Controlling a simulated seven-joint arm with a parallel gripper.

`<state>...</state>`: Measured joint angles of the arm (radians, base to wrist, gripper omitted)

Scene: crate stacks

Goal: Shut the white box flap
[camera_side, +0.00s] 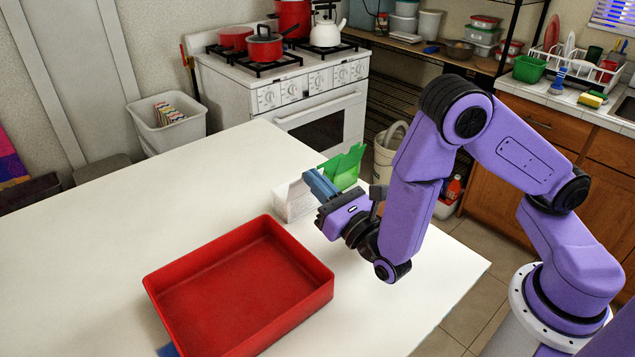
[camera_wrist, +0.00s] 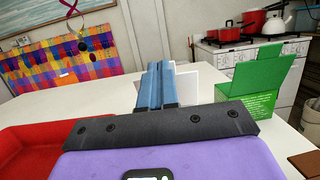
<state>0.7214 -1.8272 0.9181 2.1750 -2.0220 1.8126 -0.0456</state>
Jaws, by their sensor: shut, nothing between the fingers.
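The white box (camera_side: 293,200) stands on the white table behind the red crate, partly hidden by my gripper. In the wrist view only part of its white panels (camera_wrist: 187,83) shows beside and behind the fingers. I cannot clearly tell how far its flap is open. My gripper (camera_side: 310,174) has blue fingers, shut together and empty, at the upper right part of the white box. In the wrist view the closed fingers (camera_wrist: 158,66) point forward over or against the box; I cannot tell whether they touch it.
A green box (camera_side: 344,167) with raised flaps stands just behind the white box; it also shows in the wrist view (camera_wrist: 258,84). A large empty red crate (camera_side: 165,304) lies at the front. The table's left part (camera_side: 90,245) is clear. A stove (camera_side: 330,105) stands beyond.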

